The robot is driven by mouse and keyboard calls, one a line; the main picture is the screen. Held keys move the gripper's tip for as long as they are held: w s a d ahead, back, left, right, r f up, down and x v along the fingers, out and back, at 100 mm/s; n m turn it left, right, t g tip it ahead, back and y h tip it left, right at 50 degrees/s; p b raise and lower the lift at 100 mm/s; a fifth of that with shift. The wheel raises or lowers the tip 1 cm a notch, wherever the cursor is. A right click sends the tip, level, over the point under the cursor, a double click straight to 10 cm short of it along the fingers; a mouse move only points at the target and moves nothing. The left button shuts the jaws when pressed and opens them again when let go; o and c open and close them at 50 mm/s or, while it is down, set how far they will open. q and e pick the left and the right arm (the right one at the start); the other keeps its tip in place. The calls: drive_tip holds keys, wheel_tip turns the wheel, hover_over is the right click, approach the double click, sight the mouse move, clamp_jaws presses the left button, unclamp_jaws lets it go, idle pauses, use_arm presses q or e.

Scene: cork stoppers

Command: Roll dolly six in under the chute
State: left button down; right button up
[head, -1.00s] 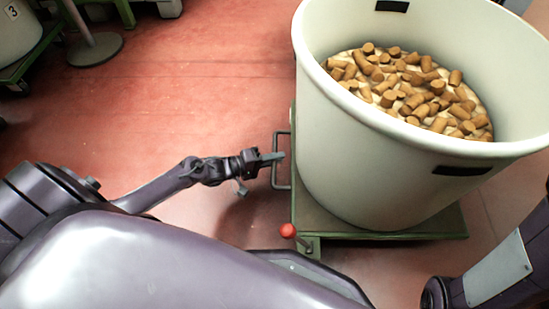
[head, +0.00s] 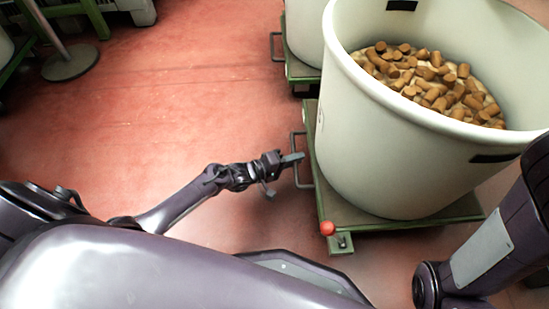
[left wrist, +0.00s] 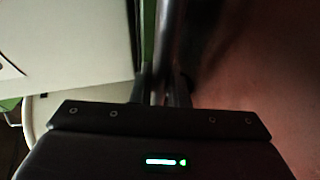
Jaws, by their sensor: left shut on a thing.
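A green dolly (head: 453,213) carries a large off-white tub (head: 375,160) filled with cork stoppers (head: 440,85). A grey bar handle (head: 293,140) stands out from the dolly's left side. My left gripper (head: 298,158) is shut on this handle. In the left wrist view the bar (left wrist: 157,92) runs between the two fingers. A lever with a red knob (head: 327,228) sits at the dolly's near left corner. No chute can be made out.
A second green dolly (head: 297,70) with an off-white tub (head: 304,30) stands just behind. A round-based post (head: 70,63) and green frames (head: 97,18) stand at the back left. The red floor (head: 190,100) left of the dolly is clear.

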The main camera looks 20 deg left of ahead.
sight(311, 160)
use_arm(q)
drive_tip(key=w+d, duration=0.1)
drive_tip(key=d, duration=0.2)
drive_tip(key=w+d, duration=0.1)
drive_tip(key=d, duration=0.1)
drive_tip(key=shift+w+d, duration=0.4)
drive_tip(key=shift+d, duration=0.05)
drive_tip(key=shift+r, duration=0.1)
drive_tip(key=c, duration=1.4)
unclamp_jaws()
drive_tip(key=shift+d, duration=0.15)
